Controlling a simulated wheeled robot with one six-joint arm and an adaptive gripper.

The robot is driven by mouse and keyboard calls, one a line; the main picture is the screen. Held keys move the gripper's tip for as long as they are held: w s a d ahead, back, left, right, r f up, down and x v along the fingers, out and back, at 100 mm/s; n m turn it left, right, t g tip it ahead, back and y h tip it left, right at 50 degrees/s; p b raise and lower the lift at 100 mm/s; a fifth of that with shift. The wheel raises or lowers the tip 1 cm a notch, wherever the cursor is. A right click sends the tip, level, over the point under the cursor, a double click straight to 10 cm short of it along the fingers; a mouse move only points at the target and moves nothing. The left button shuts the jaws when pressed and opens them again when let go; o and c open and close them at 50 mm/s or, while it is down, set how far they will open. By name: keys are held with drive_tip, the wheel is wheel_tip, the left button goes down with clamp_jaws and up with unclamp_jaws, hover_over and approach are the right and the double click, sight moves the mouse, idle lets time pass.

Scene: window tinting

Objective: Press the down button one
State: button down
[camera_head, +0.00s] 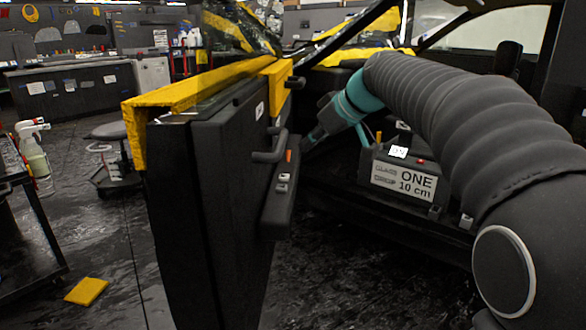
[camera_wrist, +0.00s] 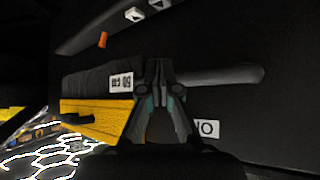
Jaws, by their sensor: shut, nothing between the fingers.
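Two small pale switches with arrow marks, a nearer one (camera_head: 281,188) and a farther one (camera_head: 284,177), sit on the armrest (camera_head: 277,205) of the open car door. In the wrist view the same two switches, one (camera_wrist: 133,14) and another (camera_wrist: 157,5), are at the top edge. I cannot tell which is the down button. My gripper (camera_head: 308,142) is shut and empty, beside the inner face of the door. In the wrist view my gripper (camera_wrist: 158,68) points toward the door panel, below and apart from the switches.
An orange tab (camera_wrist: 103,40) and a door handle (camera_head: 268,156) are near the switches. Yellow film or trim (camera_head: 190,97) lines the door top. A yellow pad (camera_head: 87,291) lies on the floor.

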hover_over(287, 188)
drive_tip(key=f, duration=0.7)
drive_tip(key=shift+s+a, duration=0.1)
drive_tip(key=shift+s, duration=0.25)
wheel_tip(287, 188, down, 2)
drive_tip(key=shift+f, duration=1)
drive_tip(key=shift+b, duration=0.3)
